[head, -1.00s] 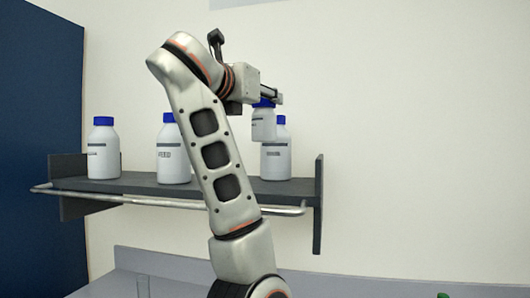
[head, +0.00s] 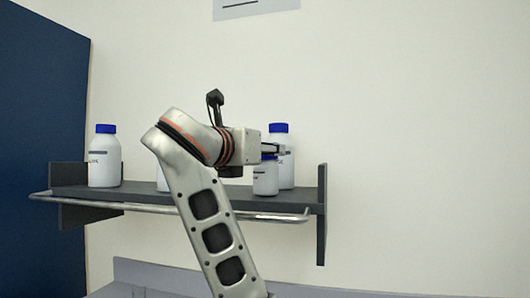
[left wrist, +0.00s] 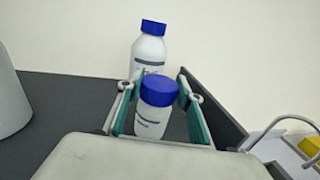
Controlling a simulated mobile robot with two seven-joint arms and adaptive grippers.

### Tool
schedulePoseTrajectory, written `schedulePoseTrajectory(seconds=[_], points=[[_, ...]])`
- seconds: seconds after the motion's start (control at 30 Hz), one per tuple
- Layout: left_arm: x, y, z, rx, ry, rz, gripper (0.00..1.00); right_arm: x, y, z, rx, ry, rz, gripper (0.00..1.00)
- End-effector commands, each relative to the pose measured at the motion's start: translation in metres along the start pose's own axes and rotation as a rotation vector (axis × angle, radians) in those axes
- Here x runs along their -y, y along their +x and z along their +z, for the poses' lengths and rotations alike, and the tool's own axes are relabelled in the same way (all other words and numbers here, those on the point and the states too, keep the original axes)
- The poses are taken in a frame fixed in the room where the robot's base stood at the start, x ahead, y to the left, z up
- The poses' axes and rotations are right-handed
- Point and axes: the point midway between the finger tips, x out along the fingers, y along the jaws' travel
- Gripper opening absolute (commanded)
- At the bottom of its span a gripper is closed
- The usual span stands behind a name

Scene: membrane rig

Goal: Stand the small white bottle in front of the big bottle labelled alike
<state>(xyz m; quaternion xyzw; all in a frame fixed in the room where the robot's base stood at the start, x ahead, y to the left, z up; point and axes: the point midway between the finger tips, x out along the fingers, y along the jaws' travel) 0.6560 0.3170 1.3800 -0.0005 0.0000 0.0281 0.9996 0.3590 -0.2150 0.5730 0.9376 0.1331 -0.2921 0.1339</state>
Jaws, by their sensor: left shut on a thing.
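The small white bottle (head: 265,179) with a blue cap is upright at the right end of the shelf. My left gripper (head: 272,150) is shut on it near the cap. In the left wrist view the small bottle (left wrist: 151,122) stands between the two fingers (left wrist: 158,112). A big white bottle (head: 285,165) with a blue cap stands right behind it; it also shows in the left wrist view (left wrist: 149,53). Both carry labels, too small to read. I cannot tell whether the small bottle's base touches the shelf. My right gripper is out of view.
The dark shelf (head: 135,190) has a front rail (head: 120,206) and a raised right end plate (head: 322,200). Another big bottle (head: 104,160) stands at its left. A third (head: 162,180) is mostly hidden by my left arm.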

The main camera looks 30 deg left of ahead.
Motion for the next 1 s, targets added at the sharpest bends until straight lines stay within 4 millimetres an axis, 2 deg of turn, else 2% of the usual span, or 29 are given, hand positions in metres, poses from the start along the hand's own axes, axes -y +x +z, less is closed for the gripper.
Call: schedulePoseTrajectory(seconds=[0.17,0.2,0.23,0.67,0.77,1.0], points=[[0.0,0.0,-0.004,0.0,0.0,0.001,0.08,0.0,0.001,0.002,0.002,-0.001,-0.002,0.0],[0.0,0.0,-0.003,0.0,0.0,0.0,0.46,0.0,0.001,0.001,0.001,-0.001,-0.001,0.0],[0.0,0.0,-0.003,0.0,0.0,0.0,0.52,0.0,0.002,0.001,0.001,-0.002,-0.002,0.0],[0.0,-0.002,0.002,0.001,0.0,0.001,0.52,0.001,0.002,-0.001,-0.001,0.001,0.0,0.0],[-0.001,-0.015,0.004,0.004,0.001,0.003,0.52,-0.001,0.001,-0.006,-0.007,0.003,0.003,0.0],[-0.001,-0.065,0.009,0.011,-0.001,0.002,0.52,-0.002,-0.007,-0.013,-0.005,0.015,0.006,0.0]])
